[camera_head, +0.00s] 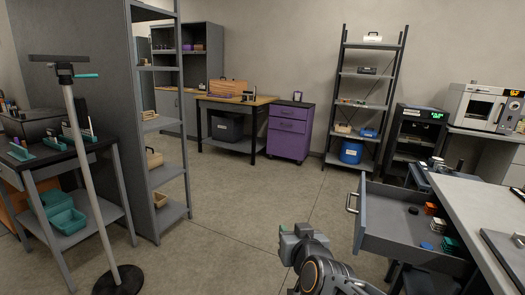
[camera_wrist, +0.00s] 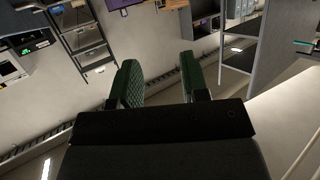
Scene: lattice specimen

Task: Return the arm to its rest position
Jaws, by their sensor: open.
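My gripper (camera_head: 292,243) shows at the bottom centre of the head view, with part of my arm behind it at the lower edge. It is over bare floor, left of the open drawer. In the wrist view my gripper (camera_wrist: 165,85) has two green fingers standing apart, with nothing between them. The wrist view is tilted and shows the room's shelves and wall at odd angles.
An open grey drawer (camera_head: 388,235) with small coloured items juts out on the right, under a light worktop (camera_head: 485,215). A pole stand (camera_head: 92,175) and a side table (camera_head: 45,160) are on the left. The middle floor (camera_head: 240,195) is clear.

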